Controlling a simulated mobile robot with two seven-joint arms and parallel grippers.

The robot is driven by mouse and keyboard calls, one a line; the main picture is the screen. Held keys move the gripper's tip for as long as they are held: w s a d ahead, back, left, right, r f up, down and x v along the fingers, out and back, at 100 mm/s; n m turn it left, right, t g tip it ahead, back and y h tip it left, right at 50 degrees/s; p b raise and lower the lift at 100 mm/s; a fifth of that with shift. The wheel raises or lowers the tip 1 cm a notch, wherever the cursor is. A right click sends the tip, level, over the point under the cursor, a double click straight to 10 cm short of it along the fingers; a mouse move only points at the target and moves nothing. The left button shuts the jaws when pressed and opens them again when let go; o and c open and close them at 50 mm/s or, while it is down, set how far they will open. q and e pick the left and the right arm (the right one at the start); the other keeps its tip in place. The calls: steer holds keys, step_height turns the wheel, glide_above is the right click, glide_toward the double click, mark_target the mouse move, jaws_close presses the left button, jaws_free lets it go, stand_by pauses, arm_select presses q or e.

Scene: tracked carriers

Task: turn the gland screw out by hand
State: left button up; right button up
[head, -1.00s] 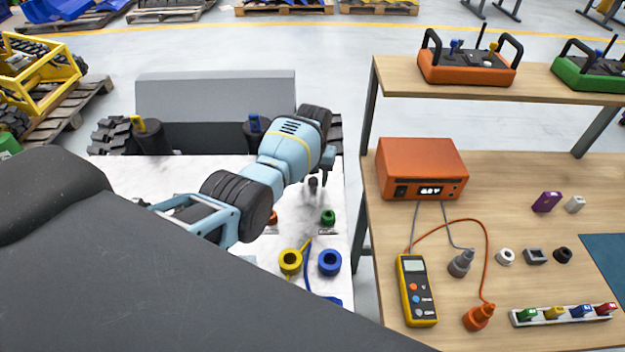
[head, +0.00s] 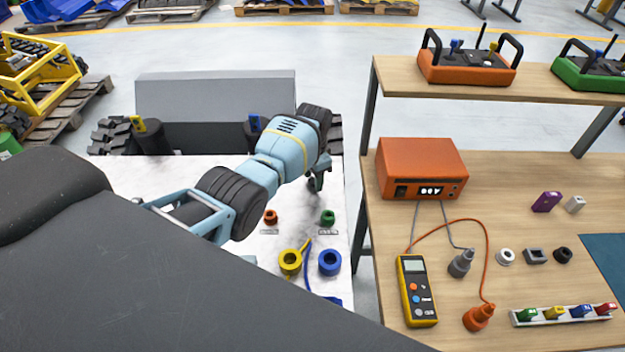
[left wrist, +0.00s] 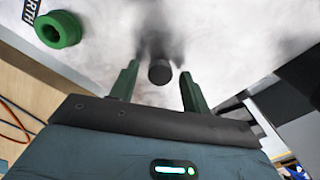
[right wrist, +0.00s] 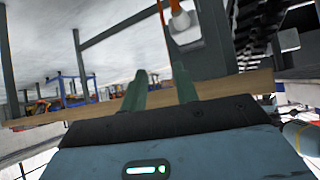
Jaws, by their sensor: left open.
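My left gripper (head: 316,184) points down over the white top of the carrier (head: 215,170), near its right edge. In the left wrist view its two green fingers (left wrist: 158,80) are apart. A dark round-ended cylinder (left wrist: 160,72), perhaps the gland screw, shows in the gap near the fingertips, with dark smudges behind it. I cannot tell if a finger touches it. In the head view the gripper hides it. My right gripper (right wrist: 160,82) shows only in its wrist view, fingers apart with nothing seen between them.
An orange collar (head: 271,217) and a green collar (head: 328,218) sit on the white top. A yellow ring (head: 290,262) and a blue ring (head: 330,262) lie nearer. To the right, a workbench (head: 500,220) holds an orange supply box (head: 422,168) and a yellow meter (head: 417,290).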

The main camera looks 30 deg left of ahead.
arm_select(q)
steer(key=shift+c, duration=0.2)
steer(key=c, duration=0.8)
steer(key=n, duration=0.4)
steer(key=shift+n, duration=0.4)
steer(key=n, duration=0.5)
steer(key=shift+f, duration=0.1)
steer(key=n, duration=0.6)
steer(key=shift+s, duration=0.1)
steer(key=n, duration=0.3)
steer(key=shift+n, duration=0.3)
